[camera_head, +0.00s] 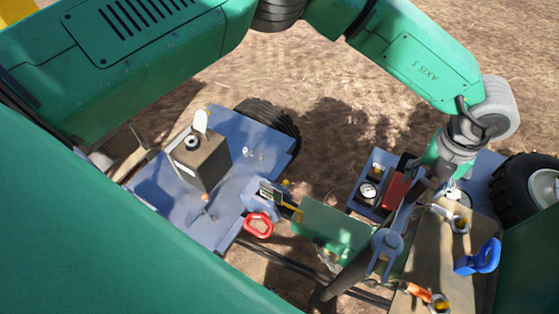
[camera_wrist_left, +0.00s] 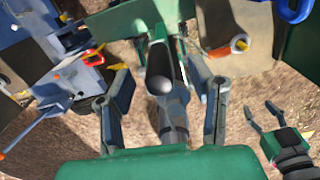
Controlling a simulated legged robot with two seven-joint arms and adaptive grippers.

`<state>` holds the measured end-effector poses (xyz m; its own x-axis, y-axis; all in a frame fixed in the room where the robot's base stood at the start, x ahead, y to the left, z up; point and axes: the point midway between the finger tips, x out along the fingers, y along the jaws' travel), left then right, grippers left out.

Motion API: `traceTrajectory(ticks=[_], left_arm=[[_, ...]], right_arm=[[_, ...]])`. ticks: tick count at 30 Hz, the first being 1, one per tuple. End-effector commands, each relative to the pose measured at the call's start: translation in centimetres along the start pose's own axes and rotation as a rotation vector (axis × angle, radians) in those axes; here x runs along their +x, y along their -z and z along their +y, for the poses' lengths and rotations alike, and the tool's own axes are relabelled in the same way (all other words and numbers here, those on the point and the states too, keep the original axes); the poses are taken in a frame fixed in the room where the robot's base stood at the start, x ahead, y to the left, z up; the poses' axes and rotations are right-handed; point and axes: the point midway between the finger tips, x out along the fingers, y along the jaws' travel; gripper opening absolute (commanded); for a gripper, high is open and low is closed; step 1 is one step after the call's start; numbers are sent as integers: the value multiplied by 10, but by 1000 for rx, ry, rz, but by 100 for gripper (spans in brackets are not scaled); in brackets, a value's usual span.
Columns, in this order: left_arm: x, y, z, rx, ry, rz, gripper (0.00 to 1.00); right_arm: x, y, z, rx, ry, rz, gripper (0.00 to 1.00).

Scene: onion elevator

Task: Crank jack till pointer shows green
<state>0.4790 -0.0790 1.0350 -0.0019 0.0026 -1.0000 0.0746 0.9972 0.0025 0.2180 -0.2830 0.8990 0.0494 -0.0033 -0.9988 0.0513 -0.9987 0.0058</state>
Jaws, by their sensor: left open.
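My left gripper (camera_head: 418,183) reaches down from the right in the head view, over the machine. In the left wrist view, its two fingers (camera_wrist_left: 160,85) are spread, one on each side of a grey rod with a dark end (camera_wrist_left: 160,68). I cannot tell whether they touch it. A long grey cylinder with a blue fork (camera_head: 387,245) slants below the gripper. A round white gauge (camera_head: 368,191) sits on a blue frame; its pointer is too small to read. I cannot pick out the jack's crank for sure. My right gripper (camera_wrist_left: 268,122) shows open and empty in the left wrist view.
A red ring handle (camera_head: 259,225) and a brown box (camera_head: 203,160) are on the blue deck (camera_head: 255,145) at left. An orange handle (camera_head: 418,291) and a blue hook (camera_head: 480,258) are on a brown panel at right. Tyres flank the machine; bare ground lies beyond.

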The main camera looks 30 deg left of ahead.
Motion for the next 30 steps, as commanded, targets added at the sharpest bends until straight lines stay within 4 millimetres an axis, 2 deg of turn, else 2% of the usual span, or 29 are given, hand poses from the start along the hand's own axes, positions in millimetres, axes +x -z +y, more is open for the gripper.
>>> traceTrajectory(ticks=[5,30], left_arm=[[-5,-1,1,-1,2,-2,48],[-73,-1,0,-1,1,-2,48]], right_arm=[[0,0,0,0,0,0,42],[0,0,0,0,0,0,42]])
